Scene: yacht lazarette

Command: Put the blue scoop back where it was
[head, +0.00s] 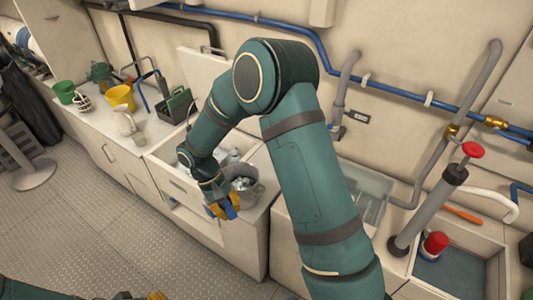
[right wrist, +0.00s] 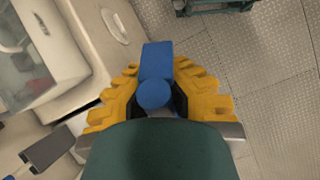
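My right gripper (head: 222,208) has yellow fingers and is shut on the blue scoop (head: 231,211). It holds the scoop in front of the counter edge, beside a grey round pot (head: 250,194). In the right wrist view the blue scoop (right wrist: 157,62) sits between the yellow fingers (right wrist: 157,98), with a rounded blue end toward the camera. The rest of the scoop is hidden by the gripper. My left gripper (head: 156,296) shows only as a small yellow piece at the bottom edge of the head view, so its opening is hidden.
An open locker compartment (head: 165,158) with pale contents lies behind my right forearm. A yellow bucket (head: 119,99), green bucket (head: 64,93), white jug (head: 125,120) and green toolbox (head: 177,106) stand on the left counter. A clear bin (head: 372,184) and pump (head: 428,212) are right.

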